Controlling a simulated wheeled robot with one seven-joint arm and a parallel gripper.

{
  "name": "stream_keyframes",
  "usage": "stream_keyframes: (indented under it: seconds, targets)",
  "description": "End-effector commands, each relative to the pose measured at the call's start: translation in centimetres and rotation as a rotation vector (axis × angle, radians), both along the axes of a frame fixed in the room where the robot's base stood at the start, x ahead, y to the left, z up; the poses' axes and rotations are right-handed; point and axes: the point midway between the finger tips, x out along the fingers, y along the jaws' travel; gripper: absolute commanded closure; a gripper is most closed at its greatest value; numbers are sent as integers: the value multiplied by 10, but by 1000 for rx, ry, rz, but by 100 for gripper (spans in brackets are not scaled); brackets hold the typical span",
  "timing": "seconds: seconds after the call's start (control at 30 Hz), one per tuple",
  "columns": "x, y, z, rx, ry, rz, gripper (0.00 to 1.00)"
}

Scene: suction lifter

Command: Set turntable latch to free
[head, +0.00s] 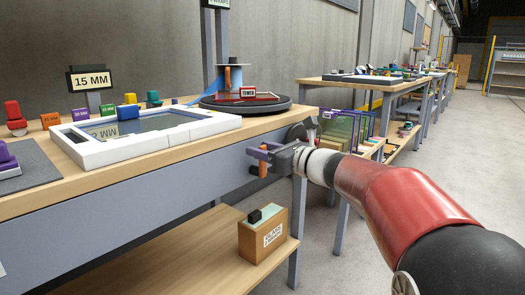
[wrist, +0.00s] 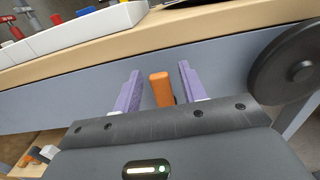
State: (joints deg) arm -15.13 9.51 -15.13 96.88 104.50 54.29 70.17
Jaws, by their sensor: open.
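My gripper (wrist: 158,92) is open at the front face of the workbench, with its two purple fingers apart. An orange handle (wrist: 162,90) stands between the fingers, with a gap on both sides. In the head view the same orange handle (head: 262,170) shows below the fingers of my gripper (head: 262,154). No label on it is readable, so I cannot tell from a mark whether it is the turntable latch or how it is set. The black round turntable (head: 218,104) lies on the bench top above, at the right end, carrying a red-edged plate labelled TOWER (head: 248,94).
A black handwheel (wrist: 290,72) sits close to the right of my gripper; it also shows in the head view (head: 296,132). A white frame (head: 92,155) lies on the bench top (head: 60,188). A labelled box (head: 264,236) stands on the lower shelf. The floor at right is clear.

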Motion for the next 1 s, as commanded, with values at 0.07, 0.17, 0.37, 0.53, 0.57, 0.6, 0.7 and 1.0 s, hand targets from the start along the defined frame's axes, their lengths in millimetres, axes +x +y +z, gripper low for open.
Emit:
stream_keyframes:
  seconds: [0.07, 0.17, 0.37, 0.53, 0.57, 0.6, 0.7, 1.0]
  targets:
    - [2, 3, 0, 0, 0, -1, 58]
    - [3, 4, 0, 0, 0, -1, 58]
    - [3, 4, 0, -1, -1, -1, 63]
    - [3, 4, 0, -1, -1, -1, 86]
    - [3, 4, 0, -1, -1, -1, 90]
    - [3, 4, 0, -1, -1, -1, 95]
    - [3, 3, 0, -1, -1, -1, 100]
    - [3, 3, 1, 7, 9, -1, 100]
